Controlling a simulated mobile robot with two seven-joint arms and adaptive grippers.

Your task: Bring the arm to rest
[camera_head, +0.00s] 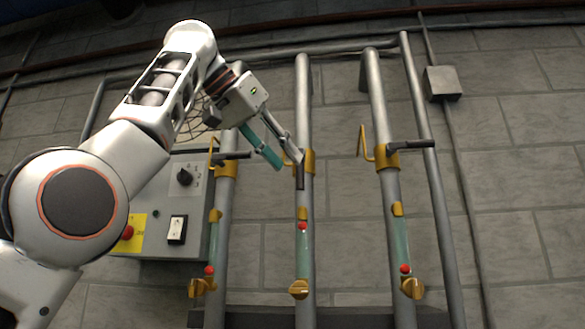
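My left gripper (288,162) reaches in from the left, in front of the pipes. Its two fingers, one with a teal face, are apart, with nothing seen held between them. One fingertip is close to the middle valve's dark handle (300,178); I cannot tell whether they touch. That handle points down along its pipe. The left valve handle (235,155) and the right valve handle (411,144) stick out sideways to the right. My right gripper is not in view.
A grey control box (192,215) with a dial, a white switch and a red button on a yellow plate stands at left, partly behind my arm. Three pipes carry sight tubes with red balls and yellow knobs (299,290). Open space lies between the middle and right pipes.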

